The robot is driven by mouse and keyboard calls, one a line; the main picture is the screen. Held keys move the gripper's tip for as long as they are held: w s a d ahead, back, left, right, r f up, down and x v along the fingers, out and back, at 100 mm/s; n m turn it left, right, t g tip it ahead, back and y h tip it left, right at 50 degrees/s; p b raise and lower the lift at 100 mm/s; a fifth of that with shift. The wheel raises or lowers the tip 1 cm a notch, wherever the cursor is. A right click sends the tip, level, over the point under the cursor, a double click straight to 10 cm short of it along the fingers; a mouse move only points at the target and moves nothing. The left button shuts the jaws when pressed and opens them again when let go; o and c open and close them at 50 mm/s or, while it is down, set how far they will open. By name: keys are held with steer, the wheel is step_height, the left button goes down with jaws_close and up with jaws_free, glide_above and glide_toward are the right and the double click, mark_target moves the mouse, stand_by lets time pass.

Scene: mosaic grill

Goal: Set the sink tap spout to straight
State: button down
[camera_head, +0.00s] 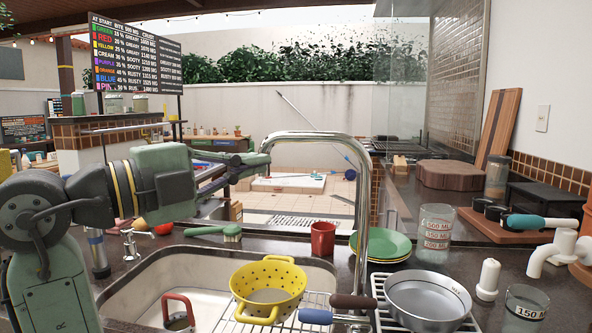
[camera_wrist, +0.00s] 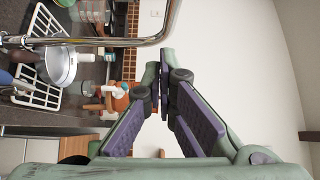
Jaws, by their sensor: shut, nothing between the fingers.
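In the wrist view the spout (camera_wrist: 90,42) runs across the upper left and bends upward just beyond my gripper (camera_wrist: 163,70). The fingers are closed together with nothing between them.
The sink basin (camera_head: 130,297) holds a yellow colander (camera_head: 268,283) on a rack and a red-handled item. A red cup (camera_head: 323,239), stacked plates (camera_head: 381,246), a measuring glass (camera_head: 435,233) and a grey pan (camera_head: 428,297) stand around the spout. Open air lies above the sink.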

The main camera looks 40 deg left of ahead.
steer(key=s+f+m+t, duration=0.1)
steer(key=s+m, duration=0.1)
steer(key=p, duration=0.3)
glide_toward(322, 142)
steer(key=d, duration=0.3)
steer(key=shift+h, duration=0.3)
steer(key=w, duration=0.1)
steer(key=w+a+p, duration=0.1)
steer(key=w, duration=0.1)
steer(key=w+a+p, duration=0.1)
steer(key=shift+w+r, duration=0.2)
steer(key=shift+w+a+b, duration=0.45)
steer(key=shift+w+a, duration=0.1)
steer(key=shift+w, duration=0.05)
steer(key=shift+d, duration=0.1)
